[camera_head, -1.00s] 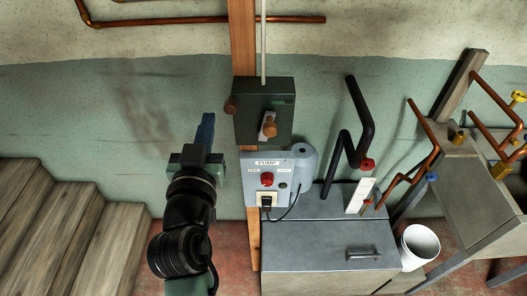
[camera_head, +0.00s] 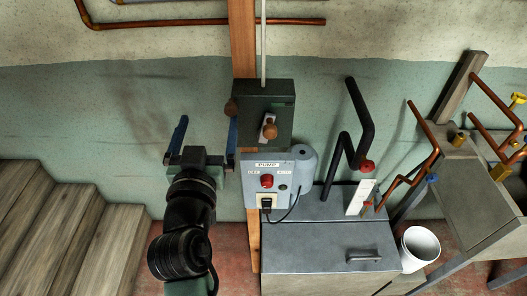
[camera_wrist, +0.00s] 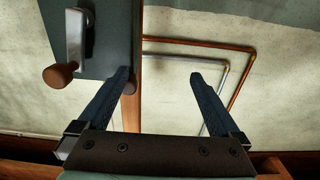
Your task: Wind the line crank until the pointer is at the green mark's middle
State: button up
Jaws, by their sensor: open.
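A dark green box (camera_head: 281,98) is fixed to the wooden post, with a small green mark (camera_head: 283,105) on its face. A crank with a pale metal arm and a wooden knob (camera_head: 270,131) sits low on the face. A second brown knob (camera_head: 231,107) shows at the box's left edge. I cannot make out the pointer. My gripper (camera_head: 205,130) is open and empty, left of and below the box. In the wrist view, my open gripper (camera_wrist: 160,78) has one finger seen against the box's edge; contact is unclear. A metal arm (camera_wrist: 74,38) with a wooden knob (camera_wrist: 60,76) shows there.
Below the box is a grey pump panel (camera_head: 279,178) with a red button and a plug. A bent black pipe (camera_head: 352,135) and a metal cabinet (camera_head: 330,246) stand right of it. Wooden steps (camera_head: 70,225) are at left. A copper pipe (camera_head: 200,20) runs above.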

jog(key=shift+s, duration=0.1)
jog(key=s, duration=0.7)
jog(key=shift+s+b, duration=0.4)
